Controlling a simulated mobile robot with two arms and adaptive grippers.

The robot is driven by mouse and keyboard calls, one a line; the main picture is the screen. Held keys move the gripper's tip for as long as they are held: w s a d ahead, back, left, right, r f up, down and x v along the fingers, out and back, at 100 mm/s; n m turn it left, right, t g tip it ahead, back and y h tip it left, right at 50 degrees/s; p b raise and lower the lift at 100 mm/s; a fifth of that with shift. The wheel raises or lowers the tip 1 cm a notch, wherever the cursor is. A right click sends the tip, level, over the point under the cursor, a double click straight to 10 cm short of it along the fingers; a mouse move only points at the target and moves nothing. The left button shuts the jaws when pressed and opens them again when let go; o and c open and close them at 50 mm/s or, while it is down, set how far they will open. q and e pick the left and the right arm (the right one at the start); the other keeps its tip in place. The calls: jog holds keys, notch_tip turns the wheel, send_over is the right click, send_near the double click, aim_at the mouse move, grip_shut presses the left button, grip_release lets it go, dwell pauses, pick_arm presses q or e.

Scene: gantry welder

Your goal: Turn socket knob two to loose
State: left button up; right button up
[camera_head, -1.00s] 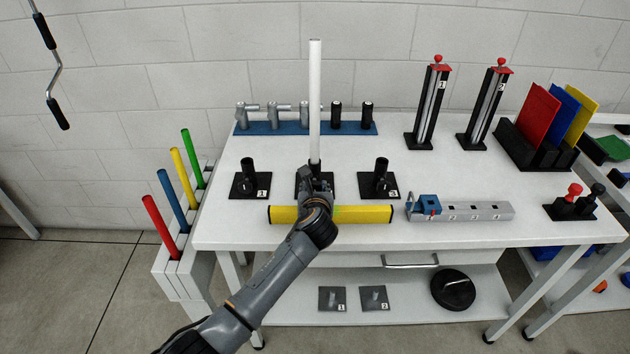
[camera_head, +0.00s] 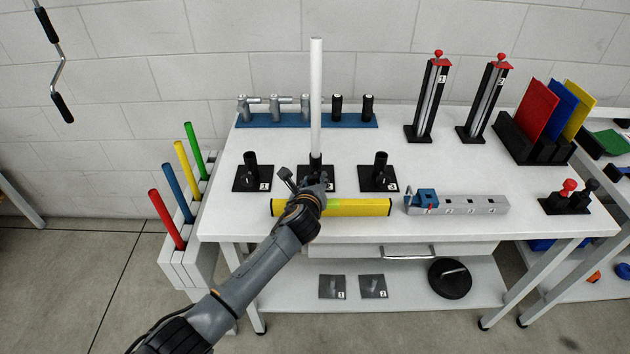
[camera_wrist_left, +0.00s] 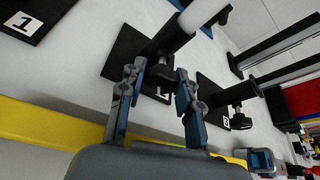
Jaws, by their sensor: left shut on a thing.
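Socket two (camera_head: 316,161) is a black upright tube on a black plate, in the middle of three sockets, with a white rod (camera_head: 316,95) standing in it. In the left wrist view, its tube (camera_wrist_left: 172,38) rises behind the fingers, and its dark knob (camera_wrist_left: 160,69) lies between the fingertips. My left gripper (camera_head: 306,177) is at the front of socket two and hides the knob in the head view. In the left wrist view, the gripper (camera_wrist_left: 160,74) is shut on the knob. My right gripper is not in view.
Socket one (camera_head: 251,170) stands to the left and socket three (camera_head: 379,170) to the right, both close by. A yellow bar (camera_head: 355,207) lies in front of the sockets. A blue rack (camera_head: 270,121) with several fittings stands behind.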

pick_arm(q)
jog(key=o, duration=1.2)
jog(key=shift+c, duration=0.2)
jog(key=shift+v, duration=6.05)
